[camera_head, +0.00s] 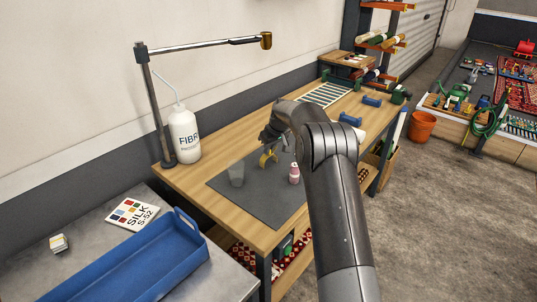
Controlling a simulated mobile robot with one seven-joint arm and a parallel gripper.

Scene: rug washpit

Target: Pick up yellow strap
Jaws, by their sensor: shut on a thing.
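A yellow strap (269,153) shows as a small yellow curve at the tip of my gripper (266,150), above the dark grey mat (250,205) on the wooden bench. My gripper is shut on the yellow strap. The gripper is small in view and partly hidden by my own arm, so the exact grasp is hard to make out. I cannot tell whether the strap's lower end touches the mat.
A clear cup (236,174) and a small pink bottle (294,173) stand on the mat near the gripper. A white bottle (184,135) and a lamp post (156,110) stand at the bench's left end. A blue tray (135,262) lies front left. The mat's front part is clear.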

